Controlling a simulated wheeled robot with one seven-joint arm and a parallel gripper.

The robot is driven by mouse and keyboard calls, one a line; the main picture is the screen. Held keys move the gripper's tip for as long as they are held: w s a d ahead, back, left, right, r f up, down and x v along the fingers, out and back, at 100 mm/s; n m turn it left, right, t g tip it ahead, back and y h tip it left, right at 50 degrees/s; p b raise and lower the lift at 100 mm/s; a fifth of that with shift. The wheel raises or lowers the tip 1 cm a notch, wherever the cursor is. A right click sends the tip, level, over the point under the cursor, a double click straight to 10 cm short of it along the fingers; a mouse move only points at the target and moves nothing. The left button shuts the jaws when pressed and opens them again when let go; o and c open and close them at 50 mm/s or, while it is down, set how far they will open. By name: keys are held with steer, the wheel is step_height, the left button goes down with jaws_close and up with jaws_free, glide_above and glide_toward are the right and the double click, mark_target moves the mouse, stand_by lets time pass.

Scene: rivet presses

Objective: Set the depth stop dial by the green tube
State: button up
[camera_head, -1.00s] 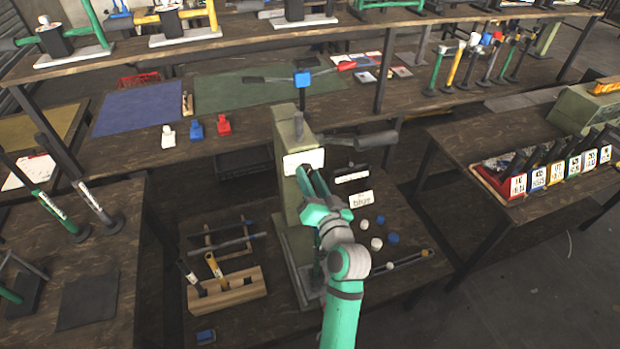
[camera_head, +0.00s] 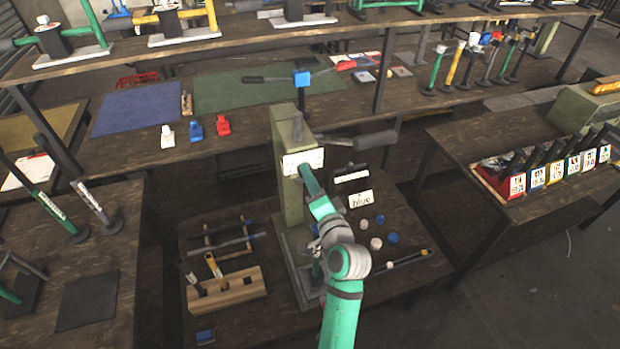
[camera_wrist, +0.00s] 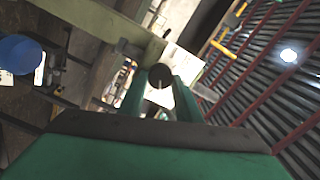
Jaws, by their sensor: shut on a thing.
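A pale green press (camera_head: 291,205) stands on the middle bench, with a white plate (camera_head: 303,161) on its upper front. My gripper (camera_head: 308,178) is at the press front just below this plate. In the wrist view my gripper's two green fingers (camera_wrist: 160,90) are shut on a dark round dial (camera_wrist: 160,75) with a small pale mark. The white plate (camera_wrist: 181,64) shows just behind the dial. The dial is hidden in the head view. Green-handled tools stand on the left bench (camera_head: 50,206); I cannot tell which thing is the green tube.
A "blue" sign (camera_head: 361,199) and several small white and blue caps lie right of the press. A wooden block (camera_head: 228,290) with tools is at its left. The press's lever (camera_head: 362,141) sticks out right above. Numbered coloured holders (camera_head: 536,178) stand on the right bench.

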steer(key=shift+f, duration=0.1)
stand_by(0.3)
steer(key=o, duration=1.1)
steer(key=v, duration=1.1)
